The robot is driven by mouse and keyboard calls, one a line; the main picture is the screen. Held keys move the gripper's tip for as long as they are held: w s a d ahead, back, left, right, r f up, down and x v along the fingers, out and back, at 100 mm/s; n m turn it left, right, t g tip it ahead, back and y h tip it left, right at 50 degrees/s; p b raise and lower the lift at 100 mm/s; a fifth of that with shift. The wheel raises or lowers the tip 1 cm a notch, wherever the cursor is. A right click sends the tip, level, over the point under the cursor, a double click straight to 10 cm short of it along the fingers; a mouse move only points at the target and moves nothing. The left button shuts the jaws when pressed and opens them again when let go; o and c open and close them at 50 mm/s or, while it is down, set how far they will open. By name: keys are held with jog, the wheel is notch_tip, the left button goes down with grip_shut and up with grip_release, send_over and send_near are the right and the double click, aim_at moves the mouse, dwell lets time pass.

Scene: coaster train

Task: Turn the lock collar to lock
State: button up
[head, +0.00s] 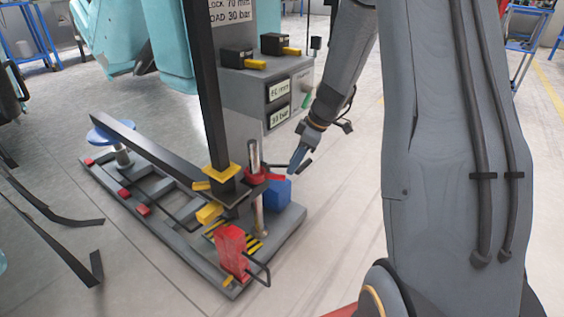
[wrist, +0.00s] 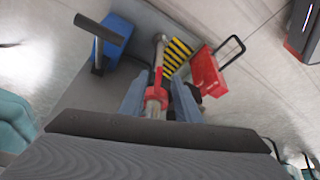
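The red lock collar (head: 256,174) sits around an upright metal post (head: 254,152) on the grey base of the machine. A short red handle (head: 277,177) sticks out from it to the right. My gripper (head: 299,167) points down, just right of the handle and above a blue block (head: 279,194). In the wrist view, my gripper's two grey-blue fingers (wrist: 159,92) are spread apart. The red collar (wrist: 156,97) shows between them, with a gap visible on either side, and nothing is held. Its lower part is hidden behind my gripper body.
A red box with a black handle (head: 231,250) stands at the base's front, beside a yellow-black striped patch (head: 255,245). A grey control box (head: 277,95) stands behind. Floor to the right is clear.

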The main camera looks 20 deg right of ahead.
jog(key=s+d+p, duration=0.1)
jog(key=s+d, duration=0.3)
jog(key=d, duration=0.3)
jog(key=shift+s, duration=0.25)
